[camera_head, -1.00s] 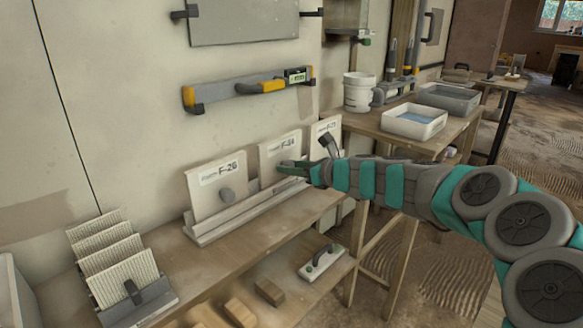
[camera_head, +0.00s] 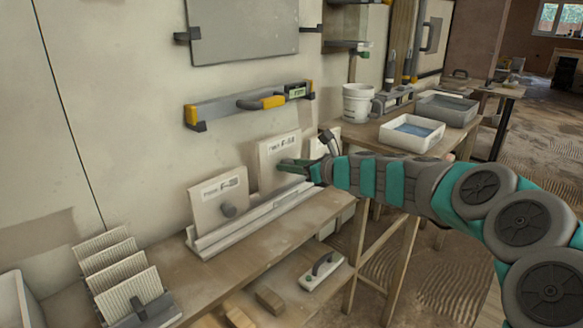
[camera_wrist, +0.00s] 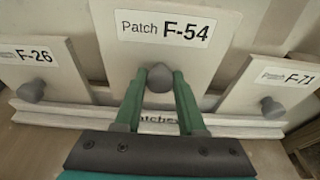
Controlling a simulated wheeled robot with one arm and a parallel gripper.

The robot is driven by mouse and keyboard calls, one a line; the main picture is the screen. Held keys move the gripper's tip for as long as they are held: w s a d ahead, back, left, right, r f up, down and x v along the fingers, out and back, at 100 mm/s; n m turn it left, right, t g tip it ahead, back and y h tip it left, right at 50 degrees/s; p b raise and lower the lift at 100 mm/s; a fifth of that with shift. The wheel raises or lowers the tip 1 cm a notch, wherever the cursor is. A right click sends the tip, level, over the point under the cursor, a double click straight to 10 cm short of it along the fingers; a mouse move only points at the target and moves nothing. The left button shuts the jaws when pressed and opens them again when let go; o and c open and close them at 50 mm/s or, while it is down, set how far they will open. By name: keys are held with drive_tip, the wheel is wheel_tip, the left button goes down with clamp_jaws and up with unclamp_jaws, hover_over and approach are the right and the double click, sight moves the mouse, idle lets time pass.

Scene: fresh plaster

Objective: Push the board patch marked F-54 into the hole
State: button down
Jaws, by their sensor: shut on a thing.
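The white board patch F-54 (camera_head: 277,152) is upright at the middle of the slotted rack (camera_head: 240,224), standing higher than its neighbours. In the wrist view its label reads "Patch F-54" (camera_wrist: 128,55). My gripper (camera_wrist: 160,82) is shut on the round grey knob (camera_wrist: 160,76) on its front; in the head view my gripper (camera_head: 287,165) reaches it from the right. Patch F-26 (camera_head: 214,205) stands to the left and patch F-71 (camera_wrist: 275,88) to the right, each with a grey knob. The hole is not recognisable in these frames.
A spirit level (camera_head: 250,103) hangs on the wall above the rack. A bucket (camera_head: 357,104) and a water tub (camera_head: 411,133) stand on the far table.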

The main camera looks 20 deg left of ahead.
drive_tip(key=f+v, duration=0.1)
drive_tip(key=v, duration=0.5)
drive_tip(key=shift+f, duration=0.2)
drive_tip(key=shift+d, duration=0.1)
idle(1.2)
